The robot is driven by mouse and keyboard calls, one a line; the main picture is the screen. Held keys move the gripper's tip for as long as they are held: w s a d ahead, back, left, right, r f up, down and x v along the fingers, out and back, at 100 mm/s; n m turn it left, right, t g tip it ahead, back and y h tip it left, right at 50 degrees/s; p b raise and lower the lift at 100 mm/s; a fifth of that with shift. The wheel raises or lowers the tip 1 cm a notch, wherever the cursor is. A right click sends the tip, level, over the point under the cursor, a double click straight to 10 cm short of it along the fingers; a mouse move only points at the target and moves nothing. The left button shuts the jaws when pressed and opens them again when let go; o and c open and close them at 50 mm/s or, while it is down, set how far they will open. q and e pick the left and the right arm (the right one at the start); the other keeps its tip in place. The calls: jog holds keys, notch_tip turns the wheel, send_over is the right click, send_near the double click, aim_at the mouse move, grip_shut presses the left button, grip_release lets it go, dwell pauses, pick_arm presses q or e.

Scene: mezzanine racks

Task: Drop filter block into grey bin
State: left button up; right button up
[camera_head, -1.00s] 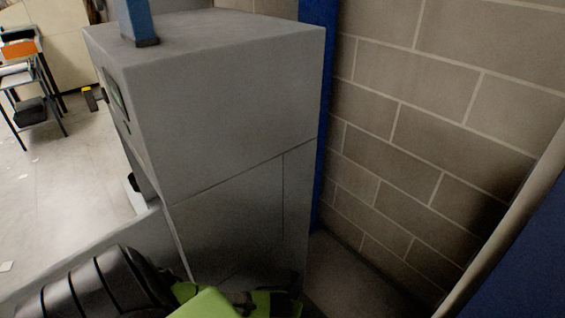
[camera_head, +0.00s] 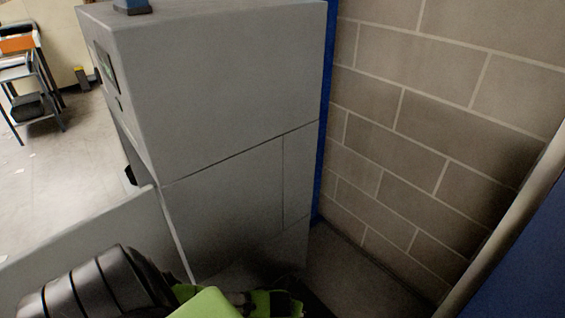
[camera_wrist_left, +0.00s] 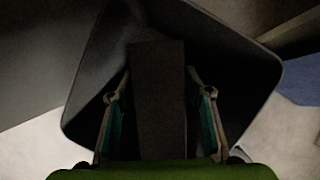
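The filter block (camera_wrist_left: 158,100) is a dark, upright-looking slab in the middle of the left wrist view. My left gripper (camera_wrist_left: 158,80) has one finger on each side of it, with the tips against its sides, so it appears shut on the block. Behind and around the block is a dark bin with rounded corners (camera_wrist_left: 246,75), taken to be the grey bin; its inside is in deep shadow. The block is over the bin's opening; its height above the floor of the bin cannot be told. The right gripper is in neither view.
A tall grey cabinet (camera_head: 225,90) stands ahead, against a block wall (camera_head: 430,120). A lower grey panel (camera_head: 95,238) runs left from it. A blue post (camera_head: 326,110) stands behind the cabinet. Open floor (camera_head: 60,180) and a small table (camera_head: 18,75) lie at left.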

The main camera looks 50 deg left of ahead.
pick_arm(q)
jog(key=shift+s+r, duration=0.1)
dwell(0.3)
jog(key=v, duration=1.1)
jog(key=shift+d+r, duration=0.1)
jog(key=shift+r, duration=0.3)
